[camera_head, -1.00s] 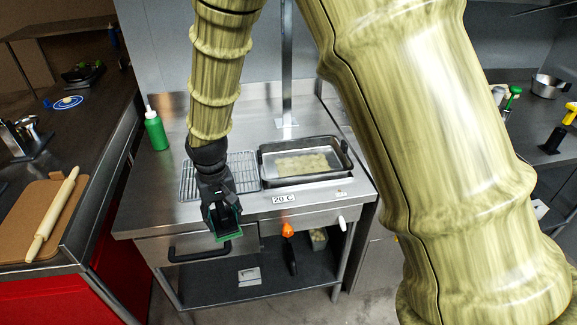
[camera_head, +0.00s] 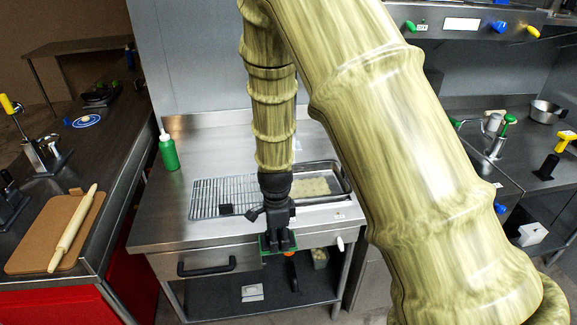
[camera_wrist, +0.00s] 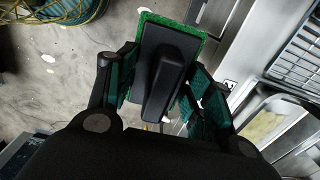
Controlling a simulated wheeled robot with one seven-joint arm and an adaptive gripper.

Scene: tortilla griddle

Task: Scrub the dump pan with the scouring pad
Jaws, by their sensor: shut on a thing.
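The dump pan (camera_head: 320,202) is a rectangular metal pan on the steel counter, with pale yellowish patches over its floor. In the head view my arm hides its left part. Its stained floor also shows at the right of the wrist view (camera_wrist: 262,130). The scouring pad (camera_head: 291,243) is a green pad with a black handle block. My gripper (camera_head: 278,242) is shut on the block; the wrist view shows the pad (camera_wrist: 172,18) between the fingers. It hangs in front of the counter's front edge, apart from the pan.
A wire rack (camera_head: 208,199) lies left of the pan. A green bottle (camera_head: 169,153) stands at the counter's back left. A drawer with a black handle (camera_head: 205,268) and a lower shelf are below the counter. A rolling pin (camera_head: 72,230) lies on a board on the left table.

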